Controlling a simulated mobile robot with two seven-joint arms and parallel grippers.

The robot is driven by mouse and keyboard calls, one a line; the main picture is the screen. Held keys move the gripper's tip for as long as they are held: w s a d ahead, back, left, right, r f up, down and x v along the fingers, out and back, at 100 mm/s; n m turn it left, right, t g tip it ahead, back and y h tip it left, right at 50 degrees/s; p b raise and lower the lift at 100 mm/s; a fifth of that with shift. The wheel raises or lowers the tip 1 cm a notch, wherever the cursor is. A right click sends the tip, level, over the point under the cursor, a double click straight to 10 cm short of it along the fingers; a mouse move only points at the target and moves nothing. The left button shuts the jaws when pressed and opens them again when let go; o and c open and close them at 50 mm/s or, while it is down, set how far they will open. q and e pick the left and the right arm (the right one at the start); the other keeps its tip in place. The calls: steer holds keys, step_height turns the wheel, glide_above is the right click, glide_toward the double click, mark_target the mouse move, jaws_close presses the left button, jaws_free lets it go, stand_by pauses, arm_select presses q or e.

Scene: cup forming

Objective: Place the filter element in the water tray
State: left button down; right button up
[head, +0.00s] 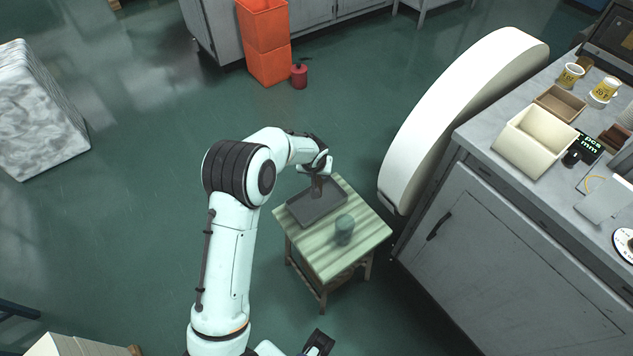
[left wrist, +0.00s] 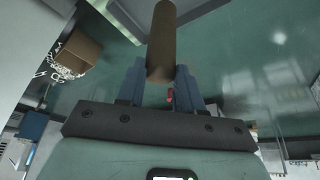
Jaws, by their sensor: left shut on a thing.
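My left gripper (head: 318,178) is above the back part of the dark grey water tray (head: 300,211), on a small striped table. In the left wrist view its two blue fingers are shut on the filter element (left wrist: 162,35), a brown cylinder that sticks out past the fingertips. In the head view the element (head: 316,189) looks like a small brown piece below the gripper, pointing down over the tray. I cannot tell whether its lower end touches the tray floor. My right gripper (head: 318,344) shows partly at the bottom edge; its fingers are unclear.
A grey-green cylinder (head: 344,230) stands on the table (head: 330,262) in front of the tray. A large white curved panel (head: 450,110) and a grey counter (head: 480,140) with boxes and cups are to the right. Floor to the left is open.

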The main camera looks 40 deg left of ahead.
arm_select(q)
steer(key=shift+f, duration=2.5)
steer(key=shift+f+b, duration=0.2)
steer(key=shift+b, duration=0.15)
steer(key=c, duration=0.7)
jaws_free()
steer(key=shift+r, duration=0.1)
steer(key=shift+c, duration=0.2)
